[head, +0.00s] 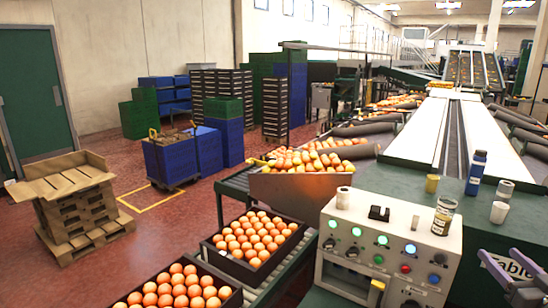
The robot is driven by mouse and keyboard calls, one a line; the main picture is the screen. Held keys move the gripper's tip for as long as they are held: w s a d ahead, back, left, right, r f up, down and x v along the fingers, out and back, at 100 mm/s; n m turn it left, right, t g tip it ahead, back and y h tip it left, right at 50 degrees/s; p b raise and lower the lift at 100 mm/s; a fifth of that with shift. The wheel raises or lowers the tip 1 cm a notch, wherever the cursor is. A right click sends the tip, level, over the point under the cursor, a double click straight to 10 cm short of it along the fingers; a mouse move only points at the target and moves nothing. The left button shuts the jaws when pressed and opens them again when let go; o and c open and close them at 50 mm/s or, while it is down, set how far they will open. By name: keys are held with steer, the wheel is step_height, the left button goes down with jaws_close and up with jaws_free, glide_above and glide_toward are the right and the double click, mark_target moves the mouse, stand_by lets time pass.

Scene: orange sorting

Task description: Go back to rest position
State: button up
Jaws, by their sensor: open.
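My gripper (498,254) shows at the lower right edge, in front of the green machine side. Its two lavender fingers are apart, with nothing seen between them. The rest of my arm is cut off by the frame. A black crate full of oranges (252,239) stands on the roller conveyor (286,268). A second crate of oranges (178,289) is at the bottom edge, partly cut off. Loose oranges (308,159) lie in the chute above the crates. My gripper is well to the right of all the oranges.
A control panel (385,250) with lit buttons stands left of my gripper. A dark blue bottle (476,174), a jar (444,216) and small white cups (499,212) stand close by on top surfaces. Pallets with cardboard (75,205) lie far left on red floor.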

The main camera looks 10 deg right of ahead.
steer(key=s+d+f+m+g+h, duration=0.45)
steer(key=d+f+g, duration=0.25)
steer(key=f, duration=0.2)
steer(key=s+a+f+g, duration=0.2)
steer(key=s+a+g, duration=0.2)
steer(key=s+g, duration=0.1)
steer(key=s+a+r+n+y, duration=0.1)
steer(key=a+r+n+y, duration=0.1)
steer(key=a, duration=1.5)
steer(key=s+a+r+n+y, duration=0.2)
steer(key=a+r, duration=0.3)
steer(key=a, duration=1.2)
steer(key=s+a+r+n+y, duration=0.2)
steer(key=a+r+y, duration=0.1)
steer(key=a, duration=1.4)
steer(key=shift+s+a+r+y, duration=0.2)
steer(key=shift+a+r+y, duration=0.15)
steer(key=shift+r, duration=0.05)
